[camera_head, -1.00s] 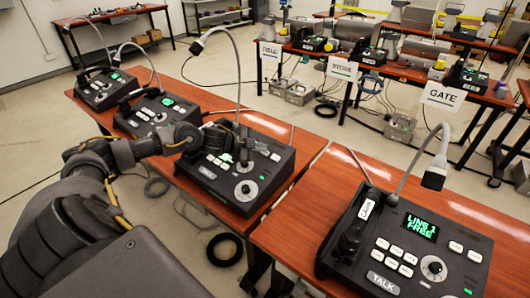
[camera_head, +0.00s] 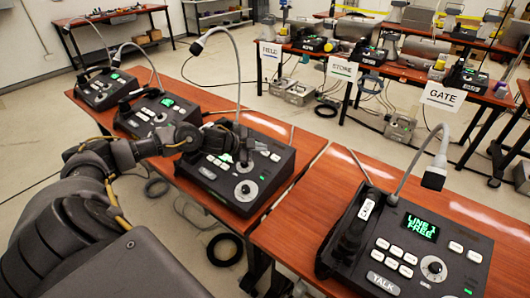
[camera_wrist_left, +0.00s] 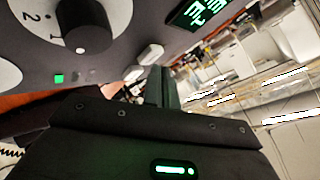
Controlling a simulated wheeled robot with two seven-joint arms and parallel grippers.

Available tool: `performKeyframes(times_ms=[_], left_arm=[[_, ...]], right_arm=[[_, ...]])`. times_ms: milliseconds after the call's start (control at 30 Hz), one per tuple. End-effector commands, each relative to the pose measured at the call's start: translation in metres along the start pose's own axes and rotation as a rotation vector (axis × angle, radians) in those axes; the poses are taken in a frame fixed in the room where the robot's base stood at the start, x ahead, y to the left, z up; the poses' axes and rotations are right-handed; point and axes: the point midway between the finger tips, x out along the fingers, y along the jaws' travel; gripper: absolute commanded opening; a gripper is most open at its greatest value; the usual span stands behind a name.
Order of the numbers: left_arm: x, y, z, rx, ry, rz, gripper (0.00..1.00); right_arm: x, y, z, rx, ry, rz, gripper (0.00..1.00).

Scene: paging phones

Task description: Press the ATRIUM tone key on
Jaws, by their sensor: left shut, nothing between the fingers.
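A dark paging phone (camera_head: 265,178) with white keys, a dial and a gooseneck microphone stands on the orange-brown table in the middle of the head view. My left gripper (camera_head: 243,154) is shut and empty, over its upper panel. In the left wrist view the shut fingers (camera_wrist_left: 162,85) reach beside two white keys (camera_wrist_left: 150,53), below a green display (camera_wrist_left: 195,10). I cannot tell whether the fingertips touch a key. A dial (camera_wrist_left: 88,28) and a small lit green lamp (camera_wrist_left: 59,78) also show. No ATRIUM label is readable. My right gripper is not in view.
Another phone (camera_head: 408,245) at the right shows "LINE 1 FREE" and has a TALK key. Two more phones (camera_head: 158,112) stand at the far left of the tables. Signs FIELD, STORE and GATE (camera_head: 442,96) hang on tables behind. A black cable coil (camera_head: 225,249) lies on the floor.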

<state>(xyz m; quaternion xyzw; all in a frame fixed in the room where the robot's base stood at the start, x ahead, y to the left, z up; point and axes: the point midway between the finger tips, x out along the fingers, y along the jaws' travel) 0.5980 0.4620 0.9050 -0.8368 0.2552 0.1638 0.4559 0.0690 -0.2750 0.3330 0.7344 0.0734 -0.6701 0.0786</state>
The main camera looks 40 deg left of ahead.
Motion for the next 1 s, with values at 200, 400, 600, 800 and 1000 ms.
performKeyframes(times_ms=[200,400,600,800,1000], left_arm=[[0.0000,0.0000,0.0000,0.000,0.000,0.000,0.00],[0.0004,0.0002,0.0001,0.000,0.000,0.000,0.00],[0.0045,0.0035,0.0030,-0.001,0.000,0.000,0.00],[0.0062,0.0043,0.0042,0.000,0.000,0.000,0.00],[0.0064,0.0046,0.0043,0.000,0.000,0.000,0.00]], right_arm=[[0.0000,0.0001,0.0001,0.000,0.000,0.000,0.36],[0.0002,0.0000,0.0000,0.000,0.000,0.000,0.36],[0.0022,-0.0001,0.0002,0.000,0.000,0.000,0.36],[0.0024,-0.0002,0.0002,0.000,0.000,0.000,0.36],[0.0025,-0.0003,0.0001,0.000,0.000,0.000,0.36]])
